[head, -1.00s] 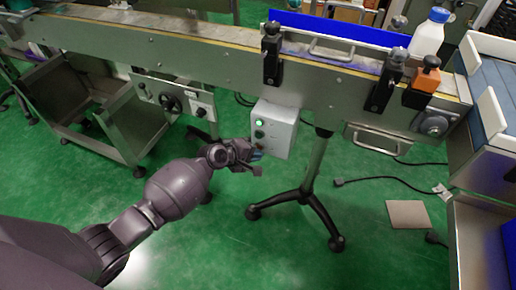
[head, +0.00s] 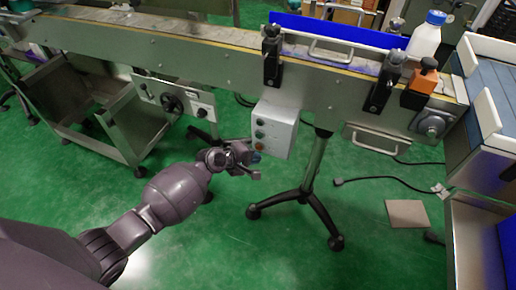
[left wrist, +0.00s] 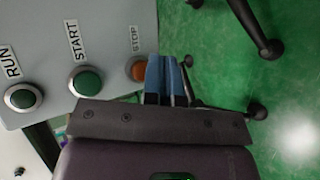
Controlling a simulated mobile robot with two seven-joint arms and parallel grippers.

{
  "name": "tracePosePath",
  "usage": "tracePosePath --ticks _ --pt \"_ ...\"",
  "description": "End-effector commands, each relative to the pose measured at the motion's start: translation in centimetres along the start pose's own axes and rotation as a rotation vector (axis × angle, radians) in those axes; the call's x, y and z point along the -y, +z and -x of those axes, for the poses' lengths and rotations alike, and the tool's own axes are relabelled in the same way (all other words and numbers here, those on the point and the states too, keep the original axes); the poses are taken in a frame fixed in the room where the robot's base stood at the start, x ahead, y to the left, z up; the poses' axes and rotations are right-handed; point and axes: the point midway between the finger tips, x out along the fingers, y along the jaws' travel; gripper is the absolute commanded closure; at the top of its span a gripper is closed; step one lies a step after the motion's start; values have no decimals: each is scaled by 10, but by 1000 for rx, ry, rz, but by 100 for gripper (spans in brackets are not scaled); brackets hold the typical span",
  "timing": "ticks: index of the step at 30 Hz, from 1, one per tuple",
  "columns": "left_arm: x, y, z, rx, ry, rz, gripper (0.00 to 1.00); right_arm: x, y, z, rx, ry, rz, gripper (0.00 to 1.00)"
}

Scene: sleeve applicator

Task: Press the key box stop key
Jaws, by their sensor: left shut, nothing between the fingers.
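The key box (head: 284,131) is a pale grey box hanging under the conveyor in the head view. In the left wrist view its face (left wrist: 110,22) carries a green RUN lamp (left wrist: 22,97), a green START key (left wrist: 86,83) and an orange-red STOP key (left wrist: 135,70). My left gripper (head: 256,165) is beside the lower part of the box. Its blue fingertips (left wrist: 167,62) are closed together with nothing between them, just right of the STOP key and covering its right edge. I cannot tell whether they touch it. My right gripper is not in view.
The conveyor (head: 215,55) runs across above the box. A black-footed stand leg (head: 312,175) is right of the box. A white bottle (head: 425,40) stands on the conveyor at right. A cable and a flat tan sheet (head: 407,214) lie on the green floor.

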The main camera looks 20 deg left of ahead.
Motion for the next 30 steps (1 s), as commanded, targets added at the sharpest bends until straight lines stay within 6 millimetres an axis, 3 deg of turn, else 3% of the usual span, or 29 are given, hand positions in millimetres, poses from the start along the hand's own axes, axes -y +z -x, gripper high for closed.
tracePosePath --ticks 8,30 --pt "2 1 1 0 -1 1 100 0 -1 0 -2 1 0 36" --pt "26 26 35 1 -1 1 100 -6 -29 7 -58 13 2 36"
